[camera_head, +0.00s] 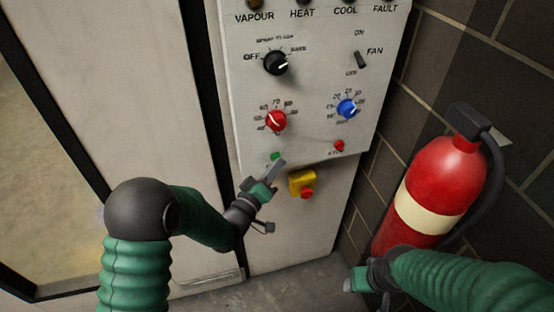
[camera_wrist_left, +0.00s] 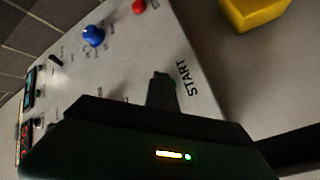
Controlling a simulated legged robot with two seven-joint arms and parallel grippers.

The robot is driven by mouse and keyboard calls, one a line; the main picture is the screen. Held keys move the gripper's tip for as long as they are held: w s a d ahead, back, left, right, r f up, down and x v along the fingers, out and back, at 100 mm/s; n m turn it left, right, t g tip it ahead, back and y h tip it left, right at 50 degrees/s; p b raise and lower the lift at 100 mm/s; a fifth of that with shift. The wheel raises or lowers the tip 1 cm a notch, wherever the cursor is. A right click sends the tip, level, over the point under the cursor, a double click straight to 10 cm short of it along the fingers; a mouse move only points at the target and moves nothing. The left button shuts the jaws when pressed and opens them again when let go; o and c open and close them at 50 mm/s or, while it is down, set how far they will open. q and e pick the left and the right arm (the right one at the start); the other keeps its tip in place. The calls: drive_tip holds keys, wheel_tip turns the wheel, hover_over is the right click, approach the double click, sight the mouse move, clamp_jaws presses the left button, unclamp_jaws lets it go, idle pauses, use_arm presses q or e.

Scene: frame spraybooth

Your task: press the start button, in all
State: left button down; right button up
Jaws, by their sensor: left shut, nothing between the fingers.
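The start button (camera_head: 275,156) is a small green button at the lower left of the white control panel (camera_head: 310,110). My left gripper (camera_head: 279,165) is shut and empty, with its fingertips close by the button, just below and right of it in the head view. I cannot tell whether they touch. In the left wrist view the closed fingers (camera_wrist_left: 161,88) point at the panel beside the START label (camera_wrist_left: 186,79), and the button itself is hidden. My right gripper (camera_head: 365,282) is low in front of the extinguisher; its fingers are unclear.
A red stop button (camera_head: 339,146) sits at the panel's lower right. Below the panel is a yellow box with a red button (camera_head: 303,185). Red (camera_head: 275,121), blue (camera_head: 347,108) and black (camera_head: 276,63) knobs are above. A fire extinguisher (camera_head: 428,190) stands at right.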

use_arm(q)
drive_tip(key=shift+s+d, duration=0.25)
drive_tip(key=shift+s, duration=0.6)
drive_tip(key=shift+s, duration=0.1)
drive_tip(key=s, duration=0.1)
drive_tip(key=s+d, duration=0.1)
drive_tip(key=s, duration=0.2)
drive_tip(key=shift+s+d, duration=0.3)
idle(0.3)
